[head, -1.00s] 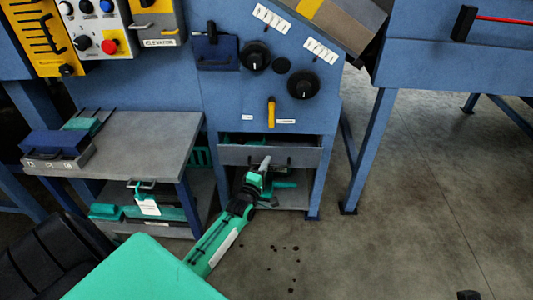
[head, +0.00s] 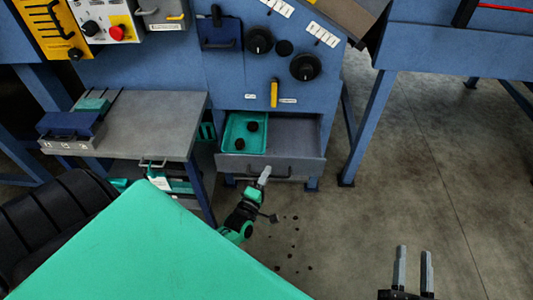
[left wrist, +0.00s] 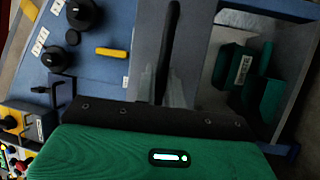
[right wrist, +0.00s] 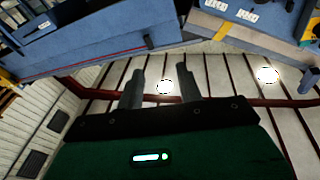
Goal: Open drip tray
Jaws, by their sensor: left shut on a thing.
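The drip tray (head: 300,163), a grey drawer low in the blue machine, stands pulled out with its inside showing. Its front carries a dark bar handle (head: 283,174). My left gripper (head: 265,172) is shut on that handle near the middle of the tray front. In the left wrist view the dark handle (left wrist: 173,35) runs between the fingers (left wrist: 160,85). My right gripper (head: 412,258) is open and empty over the floor at the lower right. In the right wrist view its fingers (right wrist: 160,88) are apart with nothing between them.
A grey-topped bench (head: 150,125) stands close left. Dark crumbs (head: 281,243) lie on the floor. A blue leg (head: 371,130) stands to the right. Floor at right is clear.

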